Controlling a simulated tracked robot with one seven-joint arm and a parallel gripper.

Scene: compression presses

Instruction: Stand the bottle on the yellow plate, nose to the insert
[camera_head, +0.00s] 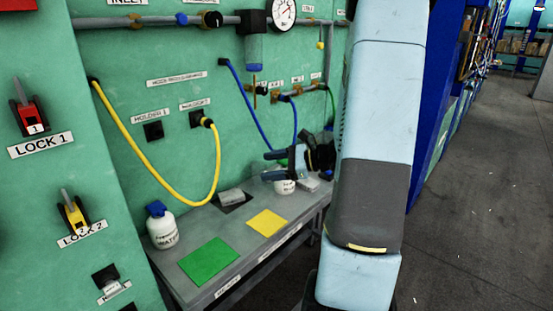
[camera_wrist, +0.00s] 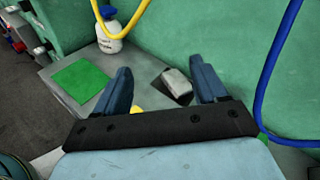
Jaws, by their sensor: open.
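A white bottle with a blue cap (camera_head: 160,226) stands upright at the left end of the grey bench; it also shows in the wrist view (camera_wrist: 109,44). A second white bottle (camera_head: 284,187) stands on the bench below my gripper, its top partly hidden. The yellow plate (camera_head: 267,222) lies bare on the bench; only a sliver shows in the wrist view (camera_wrist: 137,108). A grey block (camera_head: 232,196), possibly the insert, rests on a dark pad behind the yellow plate. My gripper (camera_head: 270,165) is open and empty above the bench, fingers pointing left.
A green plate (camera_head: 208,261) lies bare at the bench's front left. A yellow hose (camera_head: 150,170) and blue hoses (camera_head: 252,115) hang along the green wall behind. A small grey block (camera_head: 306,185) sits beside the second bottle. Open floor (camera_head: 470,200) lies right of my arm.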

